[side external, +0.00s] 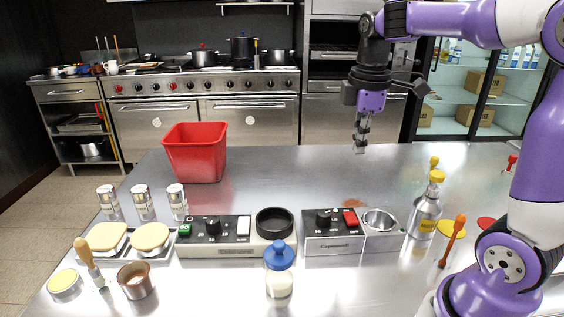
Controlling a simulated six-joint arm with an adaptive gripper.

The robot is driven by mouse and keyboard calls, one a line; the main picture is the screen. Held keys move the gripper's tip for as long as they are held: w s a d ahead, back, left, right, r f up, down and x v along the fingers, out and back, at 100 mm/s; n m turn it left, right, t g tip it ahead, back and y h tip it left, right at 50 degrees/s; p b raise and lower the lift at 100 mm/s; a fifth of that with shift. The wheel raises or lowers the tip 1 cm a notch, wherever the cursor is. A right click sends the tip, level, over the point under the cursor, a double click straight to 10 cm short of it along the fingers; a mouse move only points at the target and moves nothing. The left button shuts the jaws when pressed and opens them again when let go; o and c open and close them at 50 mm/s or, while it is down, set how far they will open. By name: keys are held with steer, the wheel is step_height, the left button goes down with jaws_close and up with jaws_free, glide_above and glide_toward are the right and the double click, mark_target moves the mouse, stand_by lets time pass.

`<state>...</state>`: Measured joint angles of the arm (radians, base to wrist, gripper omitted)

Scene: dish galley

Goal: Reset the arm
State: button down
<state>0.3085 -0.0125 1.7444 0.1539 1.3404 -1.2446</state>
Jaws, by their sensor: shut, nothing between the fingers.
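My gripper (360,146) hangs over the back middle of the steel counter (290,165), pointing down. Its fingers are together and hold nothing. It is well above the counter surface and apart from every object. My purple and white arm reaches in from the right.
A red bin (196,152) stands at the back left. Two control boxes, one with a black ring (275,223) and one with a steel cup (379,221), sit mid-counter. A blue-lidded jar (279,272) is in front. A yellow-capped bottle (425,210) stands right. The counter below my gripper is mostly clear.

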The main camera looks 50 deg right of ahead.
steer(key=s+a+f+m+t, duration=0.2)
steer(key=s+a+m+t, duration=0.3)
steer(key=a+m, duration=0.4)
steer(key=shift+s+a+f+y, duration=0.35)
steer(key=shift+s+a, duration=0.15)
steer(key=shift+s, duration=0.2)
stand_by(0.8)
